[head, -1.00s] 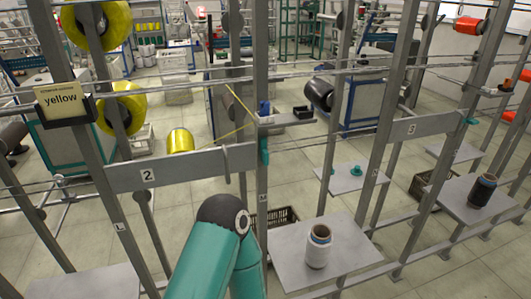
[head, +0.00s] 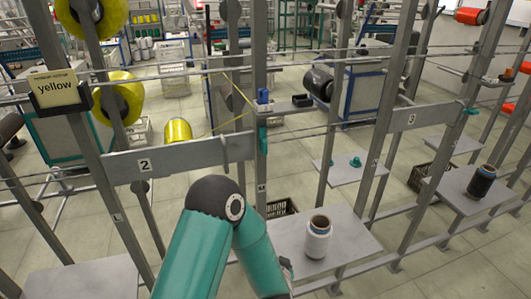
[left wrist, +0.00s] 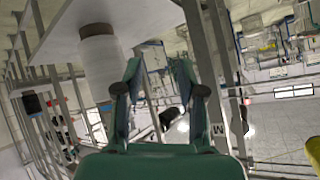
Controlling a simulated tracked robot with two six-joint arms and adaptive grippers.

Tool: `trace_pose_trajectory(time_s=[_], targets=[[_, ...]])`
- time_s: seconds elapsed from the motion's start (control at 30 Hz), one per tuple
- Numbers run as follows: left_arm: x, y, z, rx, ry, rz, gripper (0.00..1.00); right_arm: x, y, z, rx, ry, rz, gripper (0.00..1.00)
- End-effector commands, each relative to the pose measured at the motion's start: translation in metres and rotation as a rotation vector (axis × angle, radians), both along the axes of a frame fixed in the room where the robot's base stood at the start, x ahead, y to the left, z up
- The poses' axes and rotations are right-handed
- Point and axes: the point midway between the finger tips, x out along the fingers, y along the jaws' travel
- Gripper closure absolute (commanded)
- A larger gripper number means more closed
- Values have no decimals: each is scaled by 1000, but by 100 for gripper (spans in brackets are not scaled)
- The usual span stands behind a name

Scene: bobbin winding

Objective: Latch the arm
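A grey bar marked 2 (head: 178,158) spans the posts at left, with a dark hook-like piece (head: 224,153) near its right end. A teal lever (head: 262,139) hangs on the post marked M, below a small blue part (head: 263,101) where yellow thread meets it. Which part is the arm to latch I cannot tell. In the head view my left gripper is mostly hidden behind my own forearm; a dark bit shows near the shelf edge. In the left wrist view my left gripper (left wrist: 158,72) is open and empty, beside the M post. My right gripper is not in view.
A white spool (head: 318,238) stands on a grey shelf (head: 350,243) right of my forearm; it shows inverted in the left wrist view (left wrist: 101,66). A black spool (head: 481,182) stands farther right. A yellow sign card (head: 55,90) is at left. Posts and rails crowd the space.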

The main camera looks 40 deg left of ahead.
Motion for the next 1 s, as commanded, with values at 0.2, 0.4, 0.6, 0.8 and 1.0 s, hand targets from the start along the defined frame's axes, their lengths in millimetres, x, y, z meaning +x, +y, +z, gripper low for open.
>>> trace_pose_trajectory(time_s=[0.2,0.4,0.6,0.8,1.0], targets=[[18,39,217,363,-440,466,60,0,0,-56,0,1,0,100],[-7,-3,302,195,-654,543,60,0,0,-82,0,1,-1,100],[-8,-21,316,158,-693,502,60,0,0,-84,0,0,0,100],[5,-2,316,160,-691,505,60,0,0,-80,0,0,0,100],[29,31,316,161,-691,505,60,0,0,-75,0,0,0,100]])
